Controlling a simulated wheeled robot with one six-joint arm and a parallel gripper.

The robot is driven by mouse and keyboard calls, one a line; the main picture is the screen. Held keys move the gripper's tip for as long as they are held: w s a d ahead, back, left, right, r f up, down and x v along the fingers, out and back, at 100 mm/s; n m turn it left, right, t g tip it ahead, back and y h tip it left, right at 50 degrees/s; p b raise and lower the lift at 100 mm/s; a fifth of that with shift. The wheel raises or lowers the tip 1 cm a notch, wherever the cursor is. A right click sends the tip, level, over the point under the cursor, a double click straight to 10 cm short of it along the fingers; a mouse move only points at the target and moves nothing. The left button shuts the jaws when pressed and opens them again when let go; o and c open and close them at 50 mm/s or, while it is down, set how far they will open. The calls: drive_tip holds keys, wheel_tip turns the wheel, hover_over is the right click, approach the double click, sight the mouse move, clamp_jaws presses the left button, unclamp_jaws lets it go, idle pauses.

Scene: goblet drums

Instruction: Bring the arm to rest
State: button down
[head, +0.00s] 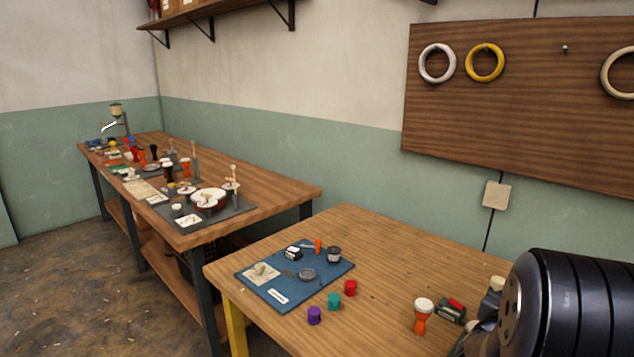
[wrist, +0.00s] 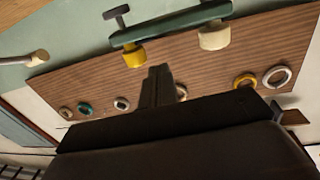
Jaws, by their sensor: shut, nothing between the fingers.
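My gripper (wrist: 158,88) shows in the wrist view, its two dark fingers together with nothing between them. It points toward the brown wooden wall board (wrist: 200,68) and touches nothing that I can see. In the head view a large black rounded part of my arm fills the lower right corner, beside the near table (head: 390,250). The gripper itself cannot be made out in the head view.
The near table holds a blue mat (head: 275,305), an orange goblet drum (head: 421,318) and small coloured pieces. A longer workbench (head: 265,185) with several drums stands behind left. Rings hang on the board, including a yellow ring (head: 485,62). Floor at left is clear.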

wheel_tip(320, 180, up, 6)
wheel_tip(320, 180, down, 10)
drive_tip(key=s+a+m+g+h+p, duration=0.2)
drive_tip(key=a+m+g+p, duration=0.2)
drive_tip(key=a, duration=1.3)
drive_tip(key=g, duration=0.2)
drive_tip(key=shift+a+f+m+g+h+p, duration=0.3)
drive_tip(key=shift+f, duration=0.1)
